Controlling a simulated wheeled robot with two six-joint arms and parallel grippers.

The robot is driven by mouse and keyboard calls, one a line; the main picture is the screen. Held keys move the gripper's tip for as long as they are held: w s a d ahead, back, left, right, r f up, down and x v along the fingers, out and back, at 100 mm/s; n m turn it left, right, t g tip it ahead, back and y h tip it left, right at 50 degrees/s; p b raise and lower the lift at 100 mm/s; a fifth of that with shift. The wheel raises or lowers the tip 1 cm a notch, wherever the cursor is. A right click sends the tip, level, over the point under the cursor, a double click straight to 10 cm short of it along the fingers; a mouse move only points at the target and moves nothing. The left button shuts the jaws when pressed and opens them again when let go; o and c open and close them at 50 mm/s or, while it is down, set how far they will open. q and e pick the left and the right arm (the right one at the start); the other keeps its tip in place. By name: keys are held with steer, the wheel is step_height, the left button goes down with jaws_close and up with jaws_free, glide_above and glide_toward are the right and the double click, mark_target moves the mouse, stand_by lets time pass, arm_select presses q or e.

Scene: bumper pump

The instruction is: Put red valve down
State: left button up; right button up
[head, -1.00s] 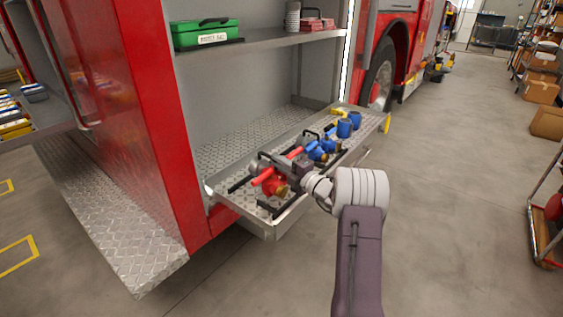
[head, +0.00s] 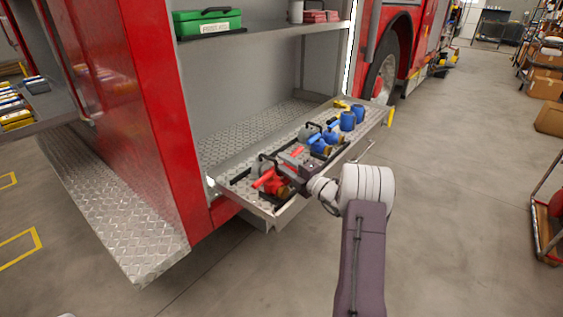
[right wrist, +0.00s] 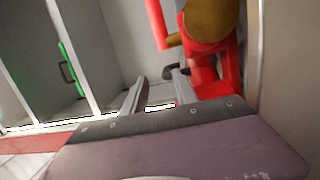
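The red valve (head: 268,184) is at the near end of the pull-out tray (head: 236,172), low over it or resting on it; the contact is hard to see. My right gripper (head: 279,166) is right at the valve and partly covers it. In the right wrist view, the valve's red body (right wrist: 212,84) and brass part are beside the right-hand finger. The two fingers of my right gripper (right wrist: 158,88) stand apart with a gap between them and nothing visibly clamped. My left gripper is out of view.
Blue valves (head: 325,140) and blue caps (head: 348,121) stand farther along the tray. A green case (head: 207,22) sits on the shelf above. The red truck panel (head: 128,110) rises to the left.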

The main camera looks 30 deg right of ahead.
steer(key=p+v, duration=0.2)
steer(key=v, duration=0.8)
steer(key=shift+s, duration=0.2)
